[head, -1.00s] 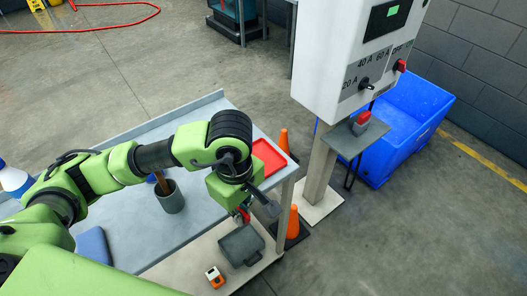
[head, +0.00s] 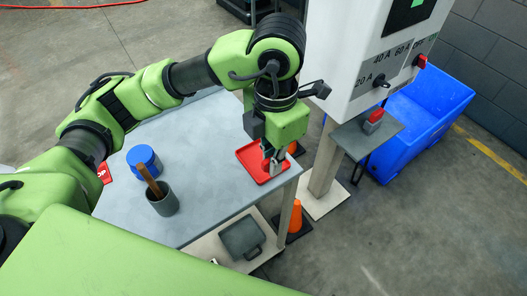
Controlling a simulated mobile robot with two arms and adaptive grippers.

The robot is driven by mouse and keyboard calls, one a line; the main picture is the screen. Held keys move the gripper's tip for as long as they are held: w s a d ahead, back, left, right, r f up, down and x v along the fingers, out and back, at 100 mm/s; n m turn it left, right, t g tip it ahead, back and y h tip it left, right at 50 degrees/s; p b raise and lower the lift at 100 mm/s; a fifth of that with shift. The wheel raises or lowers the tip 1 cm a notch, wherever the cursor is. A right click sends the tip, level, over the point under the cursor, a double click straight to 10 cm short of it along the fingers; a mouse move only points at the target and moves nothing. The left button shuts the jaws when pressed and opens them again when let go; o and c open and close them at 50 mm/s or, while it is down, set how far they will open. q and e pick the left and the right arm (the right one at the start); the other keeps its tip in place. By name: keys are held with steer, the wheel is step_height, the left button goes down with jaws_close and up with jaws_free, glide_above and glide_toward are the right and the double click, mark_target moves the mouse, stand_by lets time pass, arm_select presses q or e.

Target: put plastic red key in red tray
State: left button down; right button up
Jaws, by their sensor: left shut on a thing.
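The red tray (head: 248,153) lies on the grey table near its right corner. My left gripper (head: 271,168) points down over the tray, its fingertips low over the tray's right part. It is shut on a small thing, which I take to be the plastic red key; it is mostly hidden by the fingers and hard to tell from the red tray. I cannot tell whether the key touches the tray. My right gripper is not in view.
A grey cup (head: 163,204) with a brown handle in it and a blue round container (head: 143,160) stand on the table (head: 205,195). A grey case (head: 241,238) is on the lower shelf. A white switch box (head: 345,70), orange cone (head: 295,218) and blue bin (head: 425,125) stand right.

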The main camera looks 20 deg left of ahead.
arm_select(q)
steer(key=w+a+f+p, duration=0.1)
steer(key=w+a+f, duration=0.1)
steer(key=w+f, duration=0.1)
steer(key=w+a+f+p, duration=0.1)
steer(key=w+f, duration=0.2)
steer(key=w, duration=0.1)
steer(key=w+a+f+p, duration=0.1)
steer(key=w+a+f, duration=0.1)
steer(key=w+f, duration=0.1)
steer(key=shift+w+a+p, duration=0.3)
steer(key=shift+w+p, duration=0.05)
steer(key=shift+w, duration=0.15)
step_height(320, 180, down, 3)
steer(key=shift+w+a+r+p, duration=0.1)
steer(key=shift+w+p, duration=0.05)
steer(key=shift+p, duration=0.85)
steer(key=shift+f, duration=0.3)
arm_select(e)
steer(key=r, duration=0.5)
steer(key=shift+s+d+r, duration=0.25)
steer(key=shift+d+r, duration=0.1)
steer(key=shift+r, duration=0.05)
arm_select(q)
steer(key=shift+f, duration=0.1)
